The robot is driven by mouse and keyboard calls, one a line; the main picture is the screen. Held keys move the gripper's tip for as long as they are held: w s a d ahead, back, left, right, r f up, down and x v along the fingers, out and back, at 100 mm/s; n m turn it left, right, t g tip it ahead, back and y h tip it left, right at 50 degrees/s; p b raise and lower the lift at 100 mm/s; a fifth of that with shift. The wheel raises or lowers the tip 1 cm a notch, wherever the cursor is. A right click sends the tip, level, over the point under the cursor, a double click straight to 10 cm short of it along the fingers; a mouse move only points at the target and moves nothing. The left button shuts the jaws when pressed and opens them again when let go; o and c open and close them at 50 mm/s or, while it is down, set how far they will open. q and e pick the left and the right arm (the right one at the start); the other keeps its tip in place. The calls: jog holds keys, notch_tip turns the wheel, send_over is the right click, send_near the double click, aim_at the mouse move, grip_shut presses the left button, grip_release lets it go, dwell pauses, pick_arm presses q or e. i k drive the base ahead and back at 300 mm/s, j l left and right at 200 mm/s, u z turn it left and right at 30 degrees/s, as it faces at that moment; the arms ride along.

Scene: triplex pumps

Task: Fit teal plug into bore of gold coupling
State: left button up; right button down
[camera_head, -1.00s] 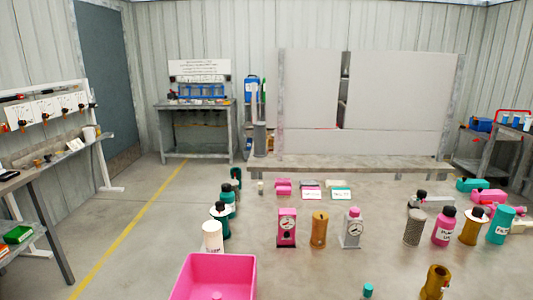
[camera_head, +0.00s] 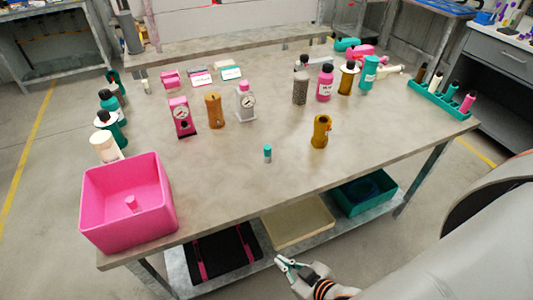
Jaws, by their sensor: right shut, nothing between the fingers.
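A small teal plug (camera_head: 267,153) stands on the grey table, near the middle of its front half. The gold coupling (camera_head: 321,131) stands upright to its right and slightly farther back, with a dark bore opening near its top. The plug and coupling are apart. My right gripper (camera_head: 284,264) is low in front of the table's front edge, well away from both parts. It is shut and holds nothing. My left gripper is out of view.
A pink bin (camera_head: 128,215) stands at the table's front left corner. Gauges, bottles and cylinders stand behind the parts. A teal rack (camera_head: 440,103) is at the right end. The lower shelf holds a beige tray (camera_head: 298,222) and a teal crate (camera_head: 362,193). Table around the plug is clear.

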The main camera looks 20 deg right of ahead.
aim_at(319, 140)
jog(key=z, duration=1.25)
jog(key=i+l+u, duration=0.1)
jog(key=l+u, duration=0.25)
jog(key=l, duration=0.15)
jog(key=l+u, duration=0.3)
jog(key=l, duration=0.25)
jog(key=i, duration=0.05)
